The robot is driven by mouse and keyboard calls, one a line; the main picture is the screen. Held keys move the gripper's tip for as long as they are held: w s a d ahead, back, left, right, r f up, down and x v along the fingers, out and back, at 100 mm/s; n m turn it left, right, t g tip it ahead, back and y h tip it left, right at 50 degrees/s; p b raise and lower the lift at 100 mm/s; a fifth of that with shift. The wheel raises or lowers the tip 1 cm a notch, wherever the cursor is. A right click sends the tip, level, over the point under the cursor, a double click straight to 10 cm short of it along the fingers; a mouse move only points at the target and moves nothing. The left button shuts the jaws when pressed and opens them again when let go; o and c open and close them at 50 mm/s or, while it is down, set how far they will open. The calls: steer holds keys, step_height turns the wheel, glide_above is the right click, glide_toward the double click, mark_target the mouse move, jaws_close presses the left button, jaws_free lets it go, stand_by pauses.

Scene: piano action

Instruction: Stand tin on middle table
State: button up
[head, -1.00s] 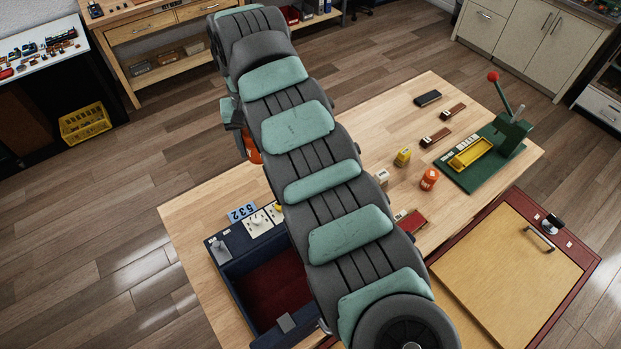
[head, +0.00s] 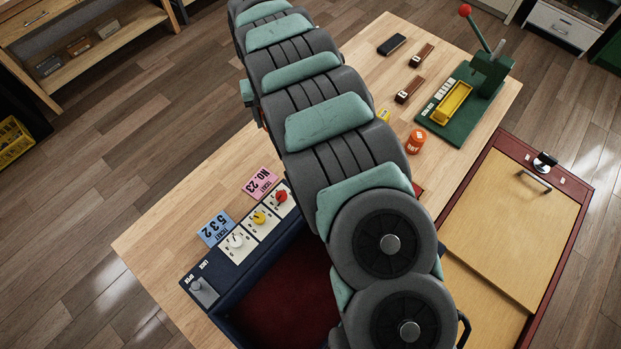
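The wooden middle table (head: 160,225) fills the centre of the head view. A small round orange container with white lettering (head: 415,141) stands upright on it, just right of my arm; I cannot tell whether this is the tin. My arm crosses the view from top to bottom and hides the table's middle. My gripper is not visible, so I cannot tell whether it holds anything.
A green press with a red-knobbed lever (head: 485,85) and yellow tray (head: 452,102) stands at the table's back right. A dark-blue open box (head: 230,310) has knobs and ticket cards (head: 215,229) beside it. A red-edged wooden panel (head: 515,225) lies right. The table's left strip is clear.

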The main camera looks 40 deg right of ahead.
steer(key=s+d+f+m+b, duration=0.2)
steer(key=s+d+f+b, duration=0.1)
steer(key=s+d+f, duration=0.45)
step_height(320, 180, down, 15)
steer(key=b, duration=0.4)
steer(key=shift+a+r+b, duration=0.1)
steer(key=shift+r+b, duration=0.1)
steer(key=shift+b, duration=0.2)
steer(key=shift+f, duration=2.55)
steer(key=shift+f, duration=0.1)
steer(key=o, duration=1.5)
